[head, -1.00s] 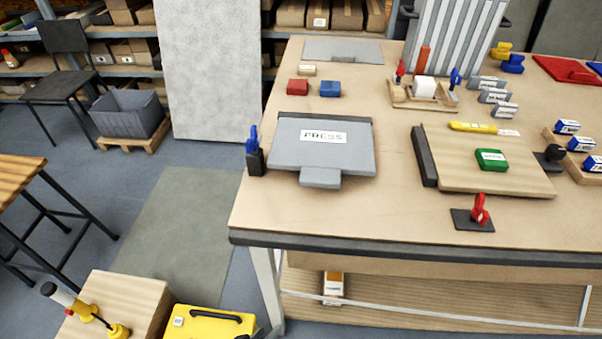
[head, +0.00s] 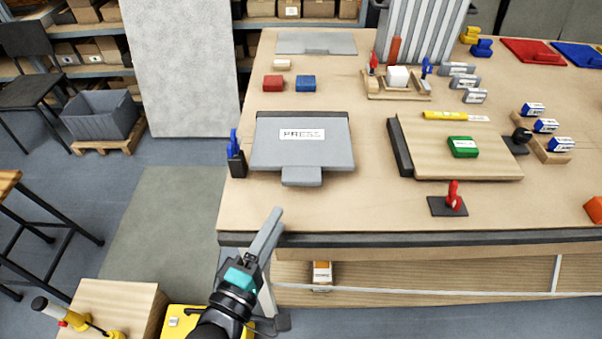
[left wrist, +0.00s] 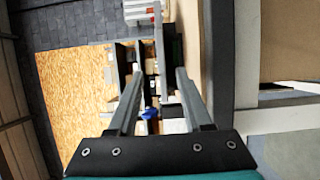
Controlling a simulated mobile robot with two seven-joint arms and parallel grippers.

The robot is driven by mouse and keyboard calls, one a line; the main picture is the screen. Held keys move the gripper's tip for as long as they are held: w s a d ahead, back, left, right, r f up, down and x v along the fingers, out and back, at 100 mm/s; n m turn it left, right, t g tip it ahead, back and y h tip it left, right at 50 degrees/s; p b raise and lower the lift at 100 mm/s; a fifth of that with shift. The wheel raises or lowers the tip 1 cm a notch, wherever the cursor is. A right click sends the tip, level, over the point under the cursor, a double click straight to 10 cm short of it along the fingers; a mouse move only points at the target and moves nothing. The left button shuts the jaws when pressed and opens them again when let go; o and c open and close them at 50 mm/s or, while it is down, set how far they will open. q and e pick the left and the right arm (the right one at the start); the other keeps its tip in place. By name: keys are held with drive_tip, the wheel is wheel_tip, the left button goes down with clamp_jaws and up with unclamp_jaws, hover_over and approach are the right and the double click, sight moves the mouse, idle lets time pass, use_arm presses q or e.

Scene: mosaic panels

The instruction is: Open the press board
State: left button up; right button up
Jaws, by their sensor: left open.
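The press board (head: 300,150) is a grey flat board labelled PRESS with a tab at its front edge. It lies flat and shut on the workbench (head: 330,210), near the left end. My left gripper (head: 272,225) is at the bench's front edge, in front of and below the board's tab, and touches nothing of the board. In the left wrist view its two fingers (left wrist: 155,85) stand apart with nothing held between them. The press board cannot be made out in the left wrist view. My right gripper is in neither view.
A blue clamp in a black holder (head: 236,160) stands just left of the board. A wooden board with a green block (head: 463,147) and a red-handled clamp (head: 453,200) lie to the right. Red (head: 273,83) and blue (head: 306,83) blocks sit behind. The bench before the tab is clear.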

sight(298, 184)
use_arm(q)
drive_tip(key=x, duration=1.3)
drive_tip(key=shift+b, duration=0.35)
drive_tip(key=shift+a, duration=0.1)
clamp_jaws()
idle(0.7)
